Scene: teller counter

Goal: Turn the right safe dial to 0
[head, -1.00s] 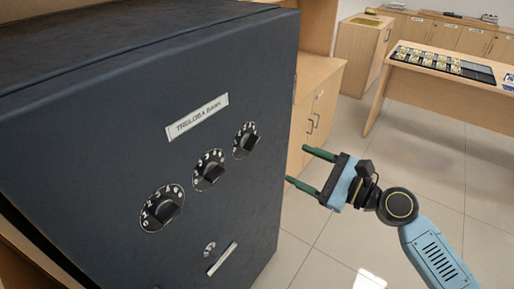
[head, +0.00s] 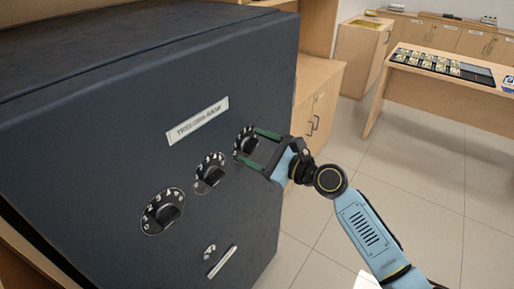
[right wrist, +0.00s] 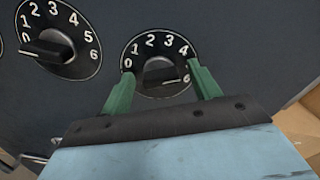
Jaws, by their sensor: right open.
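The right safe dial (head: 244,143) is a round black dial with white numbers on the dark safe door. In the right wrist view the right dial (right wrist: 158,64) shows numbers 0 to 4 and 6, with a raised bar knob across its middle. My right gripper (head: 254,147) is open, its green fingers reaching to the right dial. In the right wrist view my right gripper (right wrist: 160,88) has one finger on each side of the knob, with gaps visible. A finger covers part of the dial near the 5. My left gripper is not in view.
The middle dial (head: 209,173) and left dial (head: 162,212) sit beside the right dial. A handle (head: 222,262) and keyhole are below. A wooden cabinet (head: 317,105) stands right of the safe. A desk with a tray (head: 445,65) is farther back. The floor between is clear.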

